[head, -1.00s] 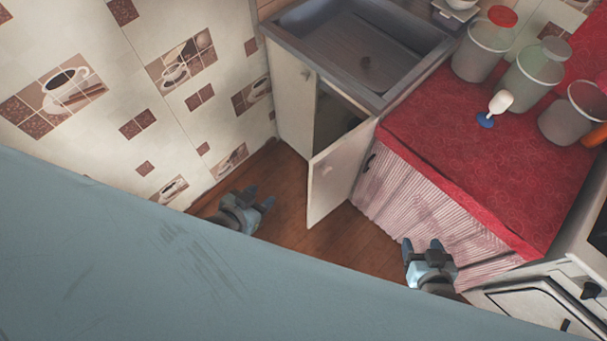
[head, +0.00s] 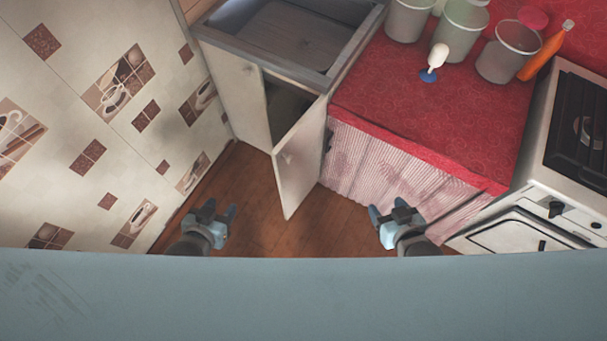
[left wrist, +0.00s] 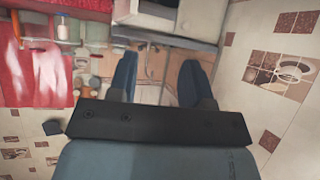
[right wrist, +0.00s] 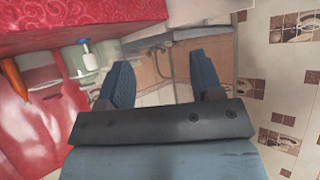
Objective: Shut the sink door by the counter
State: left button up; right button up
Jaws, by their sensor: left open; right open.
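The sink cabinet (head: 237,95) stands against the tiled wall with a grey metal sink (head: 277,50) on top. Its right door (head: 300,160) is swung open toward me, showing the dark inside (head: 285,108); the left door panel looks closed. The red-topped counter (head: 400,105) is just right of the open door. My left gripper (head: 223,214) is open and empty, low over the floor, left of the door and apart from it. My right gripper (head: 386,210) is open and empty, right of the door in front of the counter's curtain. Both wrist views show open, empty fingers (left wrist: 160,82) (right wrist: 165,82).
A pleated curtain (head: 375,170) hangs under the counter. A white stove (head: 545,200) is at the right. Wooden floor (head: 250,190) is clear around the door.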

aim_at(296, 159)
jog(key=l+u, duration=0.1)
jog(key=l, duration=0.6)
jog(key=k+l+u, duration=0.15)
jog(key=l, duration=0.55)
jog(key=l+u, duration=0.1)
jog(key=l, duration=0.6)
jog(key=k, duration=0.05)
